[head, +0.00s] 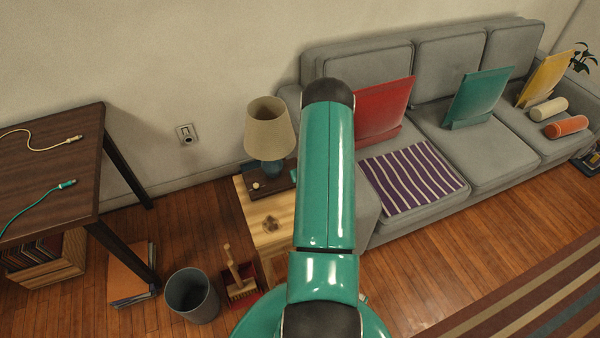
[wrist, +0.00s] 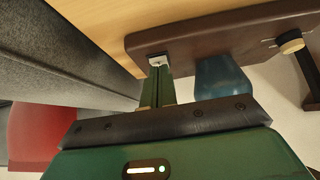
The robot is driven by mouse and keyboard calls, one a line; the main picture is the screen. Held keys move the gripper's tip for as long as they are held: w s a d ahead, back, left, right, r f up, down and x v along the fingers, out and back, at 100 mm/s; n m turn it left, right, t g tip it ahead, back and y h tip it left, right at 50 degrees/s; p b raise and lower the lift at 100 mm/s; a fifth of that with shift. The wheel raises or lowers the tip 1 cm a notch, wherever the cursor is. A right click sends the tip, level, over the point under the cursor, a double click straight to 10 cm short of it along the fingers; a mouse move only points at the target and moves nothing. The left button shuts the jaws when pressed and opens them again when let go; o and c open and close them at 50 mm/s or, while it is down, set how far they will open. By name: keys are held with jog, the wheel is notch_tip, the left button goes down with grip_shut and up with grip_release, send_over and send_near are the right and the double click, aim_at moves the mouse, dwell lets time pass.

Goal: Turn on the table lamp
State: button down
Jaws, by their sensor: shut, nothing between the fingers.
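The table lamp has a beige shade (head: 269,128) and a blue rounded body (head: 270,170), which also shows in the wrist view (wrist: 222,77). It stands at a dark brown board (head: 274,185) on the light wood side table (head: 264,220). A round cream knob (wrist: 290,43) is at the board's right end in the wrist view. My gripper (wrist: 158,68) is shut and empty, its tips over the board's other end, at a small pale square piece (wrist: 157,58). Whether they touch it, I cannot tell.
A grey sofa (head: 420,170) with upright cushions stands right of the side table. A dark desk (head: 50,160) with cables is at the left. A grey bin (head: 192,297) and a brush in a red holder (head: 242,285) stand on the floor. A wall outlet (head: 187,134) is behind.

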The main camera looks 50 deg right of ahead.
jog(key=shift+s+a+f, duration=0.1)
jog(key=shift+f, duration=0.3)
jog(key=shift+r, duration=0.85)
